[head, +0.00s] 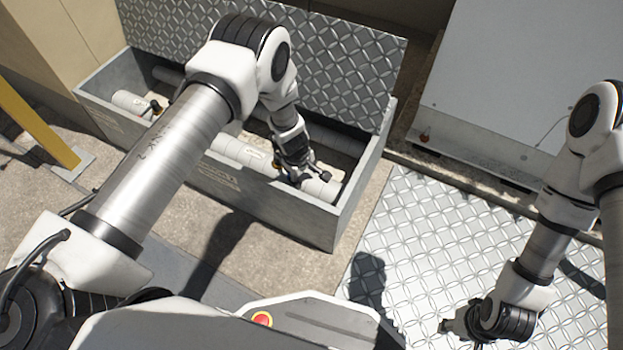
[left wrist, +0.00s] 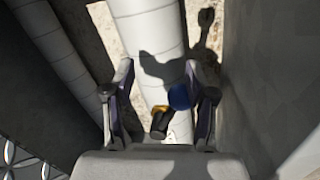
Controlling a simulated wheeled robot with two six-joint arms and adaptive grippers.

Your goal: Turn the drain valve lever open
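The drain valve sits on a pale wrapped pipe (head: 230,148) inside an open grey trench box (head: 265,208). In the left wrist view the valve shows a yellow-brass part, a dark stubby part (left wrist: 160,123) and a rounded blue part (left wrist: 179,97), which may be the lever's end. My left gripper (head: 299,178) is down in the box at its right end. Its fingers (left wrist: 160,100) are apart, with the valve between them; the blue part is close to the right finger, and I cannot tell whether they touch. My right gripper (head: 455,325) hangs low at the right, away from the box; its opening is unclear.
A raised diamond-plate lid (head: 330,65) stands behind the box. Another dark fitting (head: 152,110) sits on the pipe at the left. A yellow post (head: 35,125) stands at far left, a grey cabinet (head: 530,80) at the right. The box walls closely flank my left gripper.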

